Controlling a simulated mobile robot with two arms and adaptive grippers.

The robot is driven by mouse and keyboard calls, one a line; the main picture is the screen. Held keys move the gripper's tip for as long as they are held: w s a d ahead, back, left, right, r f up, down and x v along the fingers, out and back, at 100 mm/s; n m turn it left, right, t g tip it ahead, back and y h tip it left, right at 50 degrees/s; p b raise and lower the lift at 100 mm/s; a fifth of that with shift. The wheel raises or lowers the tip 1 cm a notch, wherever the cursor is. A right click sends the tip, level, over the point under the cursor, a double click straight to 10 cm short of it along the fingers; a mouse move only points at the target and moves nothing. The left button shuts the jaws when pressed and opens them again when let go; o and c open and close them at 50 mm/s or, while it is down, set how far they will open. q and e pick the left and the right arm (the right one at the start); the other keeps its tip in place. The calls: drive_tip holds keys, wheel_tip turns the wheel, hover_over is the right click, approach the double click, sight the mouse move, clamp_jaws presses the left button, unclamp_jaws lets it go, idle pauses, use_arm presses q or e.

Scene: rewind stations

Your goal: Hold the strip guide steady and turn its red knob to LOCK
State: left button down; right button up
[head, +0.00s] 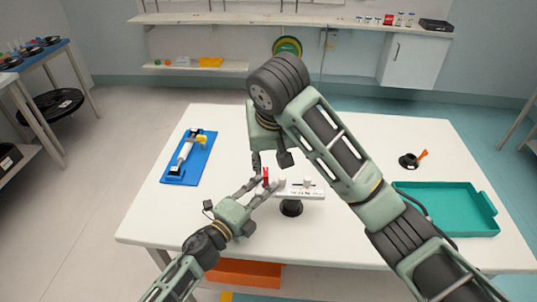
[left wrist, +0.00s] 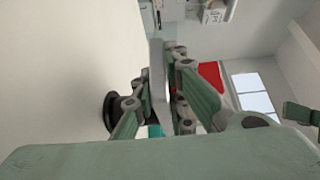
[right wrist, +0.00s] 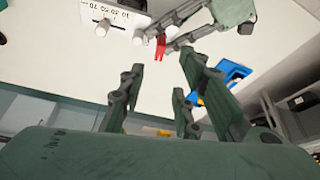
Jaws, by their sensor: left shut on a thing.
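The strip guide (head: 300,191) is a white plate with a printed scale on a round black base (head: 291,208) near the table's front. Its red knob (head: 266,176) stands at the plate's left end. I cannot read a LOCK mark. My left gripper (head: 260,190) is shut on the plate's left end; the left wrist view shows the plate (left wrist: 157,75) between its fingers. My right gripper (head: 270,164) points down over the knob. In the right wrist view its fingers (right wrist: 160,75) are apart and empty, with the knob (right wrist: 161,46) beyond the tips.
A blue fixture (head: 189,158) lies at the table's left. A teal tray (head: 447,207) and a small black part with an orange piece (head: 410,160) are at the right. An orange bin (head: 245,273) is below the front edge. The table between is mostly clear.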

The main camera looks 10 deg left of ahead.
sight(266, 173)
drive_tip(key=shift+m+h, duration=0.3)
drive_tip(key=shift+m, duration=0.2)
drive_tip(key=x, duration=1.2)
drive_tip(key=shift+a, duration=0.3)
